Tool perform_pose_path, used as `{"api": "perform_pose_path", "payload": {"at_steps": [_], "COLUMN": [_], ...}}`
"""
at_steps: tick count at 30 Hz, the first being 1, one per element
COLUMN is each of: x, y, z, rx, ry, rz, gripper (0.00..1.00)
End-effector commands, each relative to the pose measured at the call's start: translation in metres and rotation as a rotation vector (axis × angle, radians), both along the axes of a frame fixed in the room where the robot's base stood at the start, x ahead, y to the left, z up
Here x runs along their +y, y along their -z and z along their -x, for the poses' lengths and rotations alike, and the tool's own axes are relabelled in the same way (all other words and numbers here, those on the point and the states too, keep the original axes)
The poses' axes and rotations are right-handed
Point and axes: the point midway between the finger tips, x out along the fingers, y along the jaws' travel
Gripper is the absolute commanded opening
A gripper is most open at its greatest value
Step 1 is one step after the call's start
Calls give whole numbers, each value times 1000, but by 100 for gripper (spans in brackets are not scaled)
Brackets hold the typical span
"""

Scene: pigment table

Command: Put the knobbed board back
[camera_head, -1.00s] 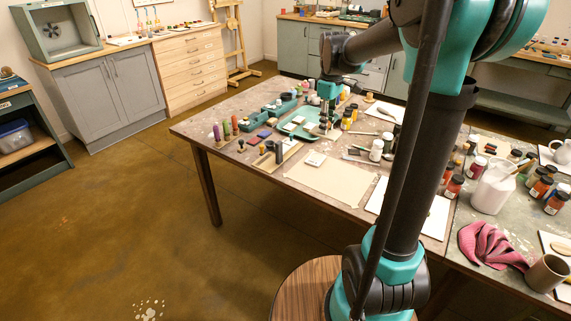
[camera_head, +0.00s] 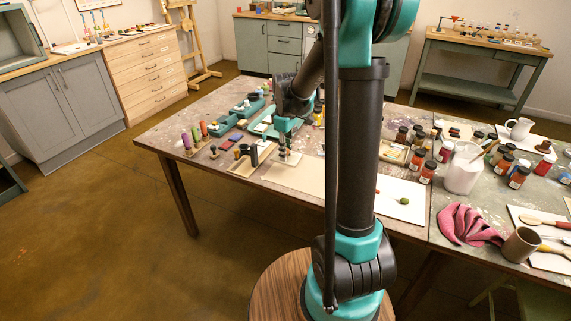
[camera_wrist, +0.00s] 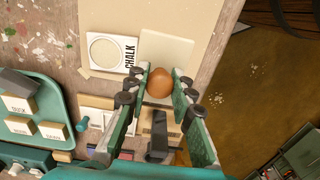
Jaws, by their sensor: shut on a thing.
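My gripper (camera_wrist: 163,87) is shut on a round brown knob (camera_wrist: 160,81) in the wrist view. A pale, flat, square board (camera_wrist: 172,50) shows just beyond the knob; I take it to be the knobbed board. Beside it, to the left, lies a white square holder with a round dish (camera_wrist: 103,50) and the label CHALK. In the head view my gripper (camera_head: 288,153) is low over the front part of the table, near the large tan sheet (camera_head: 305,181).
A teal tray (camera_wrist: 63,123) with labelled blocks lies left in the wrist view. A wooden holder with a dark piece (camera_wrist: 158,150) is close by my fingers. Colored bottles (camera_head: 186,141) stand at the table's left. Jars and a white jug (camera_head: 462,170) stand at right.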

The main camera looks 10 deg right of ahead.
Motion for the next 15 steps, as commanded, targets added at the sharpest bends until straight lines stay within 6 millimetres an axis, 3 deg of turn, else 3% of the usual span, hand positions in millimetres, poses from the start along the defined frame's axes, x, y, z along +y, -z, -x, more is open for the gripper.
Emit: {"api": "perform_pose_path", "payload": {"at_steps": [15], "x": [0], "y": [54], "z": [-1], "rx": [0], "ry": [0], "rz": [0], "gripper": [5]}}
